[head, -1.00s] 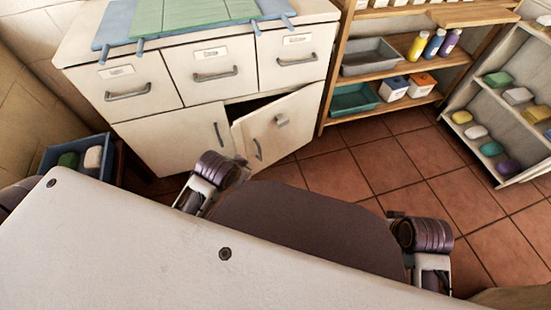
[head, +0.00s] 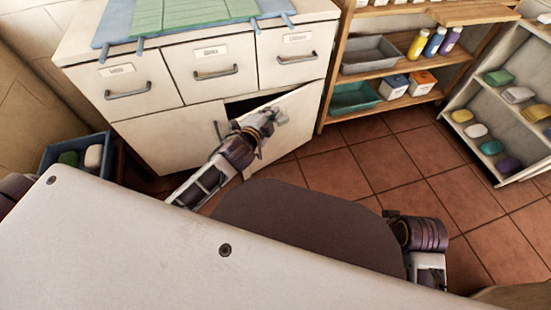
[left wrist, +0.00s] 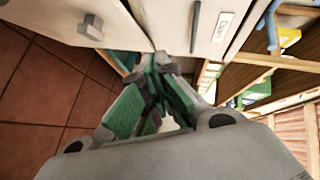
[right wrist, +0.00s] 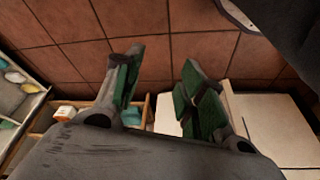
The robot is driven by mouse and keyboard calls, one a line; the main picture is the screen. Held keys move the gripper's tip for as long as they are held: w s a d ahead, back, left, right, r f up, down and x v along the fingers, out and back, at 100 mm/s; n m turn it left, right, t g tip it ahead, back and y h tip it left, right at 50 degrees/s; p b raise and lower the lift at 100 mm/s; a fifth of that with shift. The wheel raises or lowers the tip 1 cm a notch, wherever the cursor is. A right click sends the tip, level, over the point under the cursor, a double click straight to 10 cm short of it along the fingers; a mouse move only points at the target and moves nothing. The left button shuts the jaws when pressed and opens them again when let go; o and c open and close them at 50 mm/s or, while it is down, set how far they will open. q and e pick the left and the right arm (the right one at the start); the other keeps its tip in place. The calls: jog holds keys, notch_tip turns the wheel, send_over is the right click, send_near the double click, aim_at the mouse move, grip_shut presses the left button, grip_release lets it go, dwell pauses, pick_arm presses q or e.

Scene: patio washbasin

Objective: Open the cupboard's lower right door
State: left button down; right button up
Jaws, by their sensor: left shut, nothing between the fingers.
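The cupboard (head: 160,140) is white, with three drawers above two lower doors. Its lower right door (head: 298,122) stands ajar, with a dark gap along its top and a small grey block (head: 281,117) on its face. My left gripper (head: 268,116) is at the door's upper part, close to the block, and hides part of the door and its handle. In the left wrist view its fingers (left wrist: 158,72) are together and empty, beside the door panel (left wrist: 50,16); I cannot tell whether they touch it. My right gripper (right wrist: 157,88) is open and empty over the floor.
A wooden shelf (head: 334,88) with bins, bottles and boxes stands right of the cupboard. A grey rack (head: 470,103) of soaps is at far right. A dark blue crate (head: 47,160) sits left of the cupboard. The tiled floor (head: 350,165) before the shelf is clear.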

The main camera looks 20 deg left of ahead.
pick_arm(q)
jog(key=w+d+r+m+h, duration=0.35)
jog(key=d+m+h, duration=0.55)
jog(key=m, duration=0.9)
jog(key=s+a+f+m+g+h, duration=0.4)
jog(key=f+m+g, duration=0.4)
jog(key=m+g, duration=0.5)
jog(key=s+a+f+m+g+y, duration=0.1)
jog(key=s+a+f+m+y, duration=0.1)
jog(key=a+m, duration=0.2)
jog(key=s+a+f+m+g+y, duration=0.1)
jog(key=s+a+f+m+y, duration=0.2)
jog(key=a, duration=0.5)
jog(key=shift+a+f+m+g, duration=0.25)
jog(key=shift+f+m+g, duration=0.15)
jog(key=shift+m, duration=0.4)
pick_arm(e)
jog(key=shift+y, duration=0.6)
jog(key=a, duration=0.1)
jog(key=a+f, duration=0.1)
jog(key=s+a+f, duration=0.1)
jog(key=shift+a+f, duration=0.1)
jog(key=shift+a, duration=0.3)
pick_arm(q)
jog(key=shift+d, duration=0.15)
